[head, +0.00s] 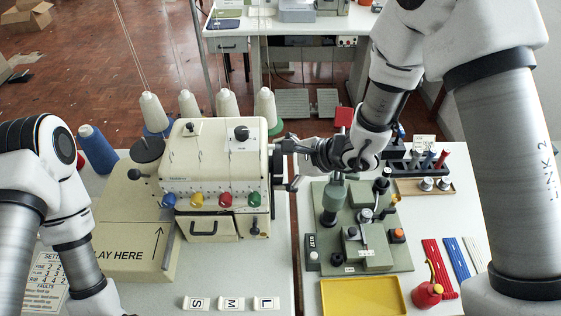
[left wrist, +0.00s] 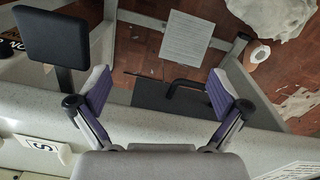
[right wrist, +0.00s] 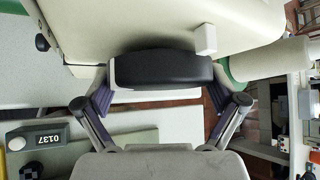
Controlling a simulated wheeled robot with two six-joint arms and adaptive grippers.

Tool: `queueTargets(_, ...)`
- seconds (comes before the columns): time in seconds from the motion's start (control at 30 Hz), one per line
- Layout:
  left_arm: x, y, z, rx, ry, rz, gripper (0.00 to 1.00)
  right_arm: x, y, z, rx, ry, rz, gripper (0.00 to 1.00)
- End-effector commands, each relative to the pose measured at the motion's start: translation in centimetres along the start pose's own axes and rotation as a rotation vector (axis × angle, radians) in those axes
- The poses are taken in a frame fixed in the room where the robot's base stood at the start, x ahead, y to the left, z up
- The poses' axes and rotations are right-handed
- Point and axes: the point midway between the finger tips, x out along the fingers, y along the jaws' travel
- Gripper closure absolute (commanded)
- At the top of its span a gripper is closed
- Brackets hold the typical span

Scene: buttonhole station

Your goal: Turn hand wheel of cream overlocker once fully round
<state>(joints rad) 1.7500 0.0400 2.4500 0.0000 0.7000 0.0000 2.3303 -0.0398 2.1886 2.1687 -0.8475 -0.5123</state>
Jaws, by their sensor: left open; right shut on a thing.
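The cream overlocker (head: 212,170) stands on the white table left of centre in the head view. Its dark hand wheel (head: 277,166) is on its right side, partly hidden by my right gripper (head: 291,158). In the right wrist view, the black rim of the hand wheel (right wrist: 160,68) lies between the two pads of my right gripper (right wrist: 160,88), which is shut on it. The cream body (right wrist: 110,25) fills the top of that view. My left gripper (left wrist: 160,92) is open and empty, near the table's front edge (left wrist: 180,127) with floor beyond.
A green buttonhole fixture (head: 365,235) stands right of the overlocker, below my right arm. A yellow tray (head: 362,297) and red oil can (head: 428,291) are nearer the front. Thread cones (head: 228,105) stand behind the overlocker. Size cards (head: 231,303) lie before it.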

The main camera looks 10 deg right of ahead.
Motion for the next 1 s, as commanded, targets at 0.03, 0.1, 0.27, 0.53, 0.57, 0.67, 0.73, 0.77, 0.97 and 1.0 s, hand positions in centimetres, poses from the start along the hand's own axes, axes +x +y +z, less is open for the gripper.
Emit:
queueTargets(0.03, -0.5, 0.0, 0.0, 0.0, 0.0, 0.0, 0.0, -0.1, 0.0, 0.0, 0.013, 0.003, 0.017, 0.4)
queueTargets(0.1, -1.0, 0.0, 0.0, 0.0, 0.0, 0.0, 0.0, -0.1, 0.0, 0.1, 0.035, 0.004, 0.04, 0.4)
queueTargets(0.27, -2.7, 0.0, 0.0, 0.0, 0.0, 0.0, 0.0, -0.3, 0.0, 0.2, 0.108, 0.006, 0.118, 0.4)
queueTargets(0.53, -7.0, 0.1, 0.0, 0.0, 0.0, 0.0, 0.0, -0.5, -0.1, 0.3, 0.279, 0.01, 0.289, 0.4)
queueTargets(0.57, -7.4, 0.1, 0.0, 0.0, 0.0, 0.0, 0.0, -0.5, -0.1, 0.4, 0.297, 0.01, 0.31, 0.4)
queueTargets(0.67, -8.9, 0.1, 0.0, 0.0, 0.0, 0.0, 0.0, -0.5, 0.0, 0.3, 0.364, 0.011, 0.377, 0.4)
queueTargets(0.73, -9.8, 0.1, 0.0, 0.0, 0.0, 0.0, 0.0, -0.4, 0.1, 0.3, 0.412, 0.011, 0.423, 0.4)
queueTargets(0.77, -10.1, 0.1, 0.0, 0.0, 0.0, 0.0, 0.0, -0.4, 0.1, 0.3, 0.431, 0.011, 0.443, 0.4)
queueTargets(0.97, -11.3, 0.1, 0.0, 0.0, 0.0, 0.0, 0.0, -0.1, 0.3, 0.1, 0.563, 0.012, 0.577, 0.4)
queueTargets(1.0, -11.4, 0.1, 0.0, 0.0, 0.0, 0.0, 0.0, -0.1, 0.3, 0.0, 0.59, 0.012, 0.603, 0.4)
